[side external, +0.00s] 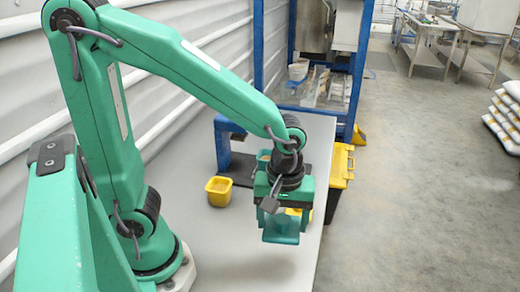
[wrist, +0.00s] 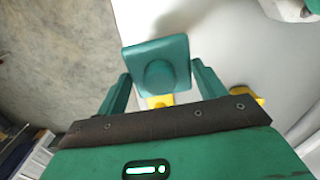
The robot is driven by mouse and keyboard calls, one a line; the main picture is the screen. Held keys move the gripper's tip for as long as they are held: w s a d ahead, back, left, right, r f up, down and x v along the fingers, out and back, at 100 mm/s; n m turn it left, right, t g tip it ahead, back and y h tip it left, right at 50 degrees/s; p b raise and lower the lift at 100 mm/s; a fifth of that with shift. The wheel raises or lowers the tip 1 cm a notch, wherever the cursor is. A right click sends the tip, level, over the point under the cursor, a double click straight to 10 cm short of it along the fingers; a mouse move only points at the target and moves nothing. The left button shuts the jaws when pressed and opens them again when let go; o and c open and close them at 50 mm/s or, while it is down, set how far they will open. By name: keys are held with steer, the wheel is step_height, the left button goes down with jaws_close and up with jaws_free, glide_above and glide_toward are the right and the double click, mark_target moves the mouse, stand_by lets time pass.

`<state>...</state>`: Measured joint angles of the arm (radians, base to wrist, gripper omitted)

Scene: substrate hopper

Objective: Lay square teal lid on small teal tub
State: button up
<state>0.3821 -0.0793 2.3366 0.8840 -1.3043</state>
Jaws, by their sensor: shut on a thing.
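My gripper (side external: 282,222) is shut on the square teal lid (side external: 281,238) and holds it near the right edge of the table. In the wrist view the square teal lid (wrist: 176,50), with a round raised knob, sits between the two green fingers of my gripper (wrist: 160,80) and looks tilted.
A blue stand (side external: 232,160) is farther back, and a yellow bin (side external: 341,165) stands beyond the table's right edge. The near table (side external: 245,262) is clear.

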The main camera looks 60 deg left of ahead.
steer(key=w+a+r+n, duration=0.3)
steer(key=w+a+n, duration=0.5)
steer(key=w+a, duration=0.45)
steer(key=w+a+n, duration=0.1)
steer(key=a+n, duration=0.3)
steer(key=a, duration=0.5)
steer(key=w+a+r+n, duration=0.1)
steer(key=a+n, duration=0.3)
steer(key=a, duration=0.5)
steer(key=shift+w+a+r, duration=0.25)
steer(key=shift+f, duration=0.2)
step_height(320, 180, down, 8)
steer(key=shift+r, duration=0.2)
